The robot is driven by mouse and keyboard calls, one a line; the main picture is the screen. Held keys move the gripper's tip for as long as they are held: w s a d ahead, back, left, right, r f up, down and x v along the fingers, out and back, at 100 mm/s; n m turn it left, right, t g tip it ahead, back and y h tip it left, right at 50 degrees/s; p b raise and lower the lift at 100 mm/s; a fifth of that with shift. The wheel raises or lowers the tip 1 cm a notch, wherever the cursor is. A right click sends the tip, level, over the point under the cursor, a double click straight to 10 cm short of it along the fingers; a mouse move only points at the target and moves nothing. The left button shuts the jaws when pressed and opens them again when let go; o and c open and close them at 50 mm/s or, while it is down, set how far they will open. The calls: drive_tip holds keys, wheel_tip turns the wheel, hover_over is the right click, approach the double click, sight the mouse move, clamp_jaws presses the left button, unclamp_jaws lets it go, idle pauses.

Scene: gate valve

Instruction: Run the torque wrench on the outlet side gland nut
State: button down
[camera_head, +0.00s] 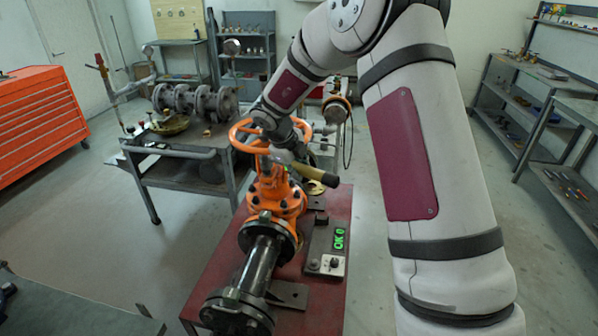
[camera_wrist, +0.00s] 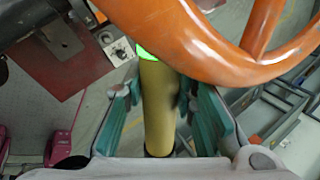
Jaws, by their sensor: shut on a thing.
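The orange gate valve (camera_head: 275,195) stands on a red bench, with its orange handwheel (camera_head: 245,135) on top. My gripper (camera_head: 290,150) is beside the handwheel, its fingers hard to make out in the head view. In the wrist view my gripper (camera_wrist: 160,105) is shut on the yellow-brown handle of the torque wrench (camera_wrist: 158,100). The handle (camera_head: 315,174) also shows in the head view, sticking out to the right and slightly down. The wrench's working end is hidden. I cannot make out the outlet side gland nut in either view.
The handwheel (camera_wrist: 215,45) crosses close above the handle in the wrist view. A control box (camera_head: 328,250) with a green lit display sits on the red bench (camera_head: 225,270). Black flanged pipe (camera_head: 255,275) extends toward the front. A grey cart (camera_head: 190,170) stands behind left.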

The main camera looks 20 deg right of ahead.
sight(332, 178)
drive_tip(key=shift+r, duration=0.15)
drive_tip(key=shift+s+d+p, duration=0.95)
drive_tip(key=shift+s, duration=0.6)
drive_tip(key=shift+s+d+p, duration=0.9)
drive_tip(key=shift+s+d, duration=0.05)
drive_tip(key=shift+s, duration=0.65)
drive_tip(key=shift+s+d+p, duration=0.95)
drive_tip(key=shift+s, duration=0.6)
drive_tip(key=shift+s+d, duration=0.45)
drive_tip(key=shift+s, duration=0.15)
drive_tip(key=shift+s+d, duration=0.4)
drive_tip(key=shift+s, duration=0.2)
